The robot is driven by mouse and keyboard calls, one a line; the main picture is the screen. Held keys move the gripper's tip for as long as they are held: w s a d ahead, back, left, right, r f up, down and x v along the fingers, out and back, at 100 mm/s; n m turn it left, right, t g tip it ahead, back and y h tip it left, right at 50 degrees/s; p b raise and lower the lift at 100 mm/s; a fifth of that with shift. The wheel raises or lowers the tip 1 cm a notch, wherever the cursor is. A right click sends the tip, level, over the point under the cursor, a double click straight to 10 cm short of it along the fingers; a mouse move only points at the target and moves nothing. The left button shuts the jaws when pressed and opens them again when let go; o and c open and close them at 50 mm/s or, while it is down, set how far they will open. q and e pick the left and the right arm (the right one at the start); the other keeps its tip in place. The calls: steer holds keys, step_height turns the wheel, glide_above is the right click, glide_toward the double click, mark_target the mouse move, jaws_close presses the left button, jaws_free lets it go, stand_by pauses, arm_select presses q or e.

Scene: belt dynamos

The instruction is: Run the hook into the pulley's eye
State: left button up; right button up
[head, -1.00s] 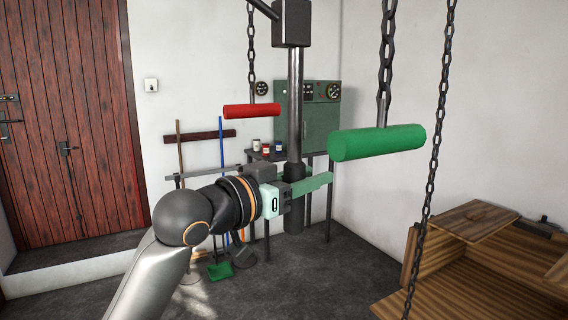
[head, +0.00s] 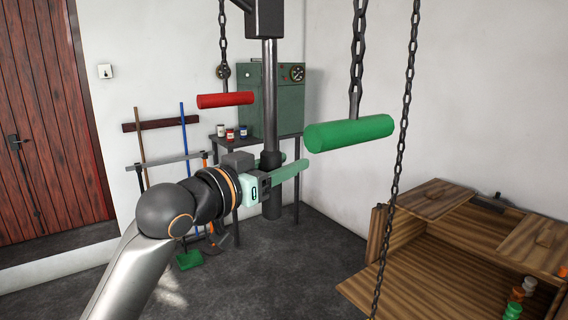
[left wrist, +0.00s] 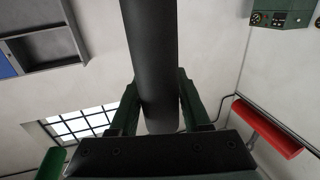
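A dark upright pole (head: 269,90) runs up to a dark block (head: 265,16) at the top edge of the head view. Its thicker dark lower part (head: 272,203) passes between the fingers of my left gripper (head: 286,168). The left wrist view shows this thick part (left wrist: 154,60) close between both fingers (left wrist: 160,105), so the gripper looks shut on it. A thin dark bar (head: 242,4) meets the block from the upper left. I cannot make out the hook or the pulley's eye; they may lie above the head view. My right gripper is not in view.
A red bar (head: 226,100) and a green bar (head: 350,133) hang from chains on either side of the pole. Another chain (head: 402,125) hangs to the right. A green panel (head: 288,112) stands behind, and a wooden crate (head: 440,262) at right. Middle floor is clear.

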arm_select(q)
steer(key=o, duration=0.3)
steer(key=b+v, duration=0.2)
steer(key=v, duration=1)
steer(key=shift+s+a, duration=0.2)
steer(key=shift+w, duration=0.1)
stand_by(0.4)
steer(key=w+a+f+n+y, duration=0.2)
steer(key=a+f+n+y, duration=0.1)
steer(key=f, duration=1.2)
steer(key=w+a+f+n+y, duration=0.2)
steer(key=f+n, duration=0.1)
steer(key=f, duration=1.3)
steer(key=s+a+f+g+y, duration=0.1)
steer(key=s+f, duration=0.6)
steer(key=f, duration=0.1)
steer(key=s+a+f+g+y+p, duration=0.1)
steer(key=s+a+f+y, duration=0.1)
steer(key=s+f, duration=0.6)
steer(key=s+a+f+g+y, duration=0.1)
steer(key=s+f+g, duration=0.1)
steer(key=s+f, duration=0.6)
step_height(320, 180, down, 2)
steer(key=shift+s+a+f+p, duration=0.1)
steer(key=shift+a+f+p, duration=0.05)
steer(key=shift+f+p, duration=0.15)
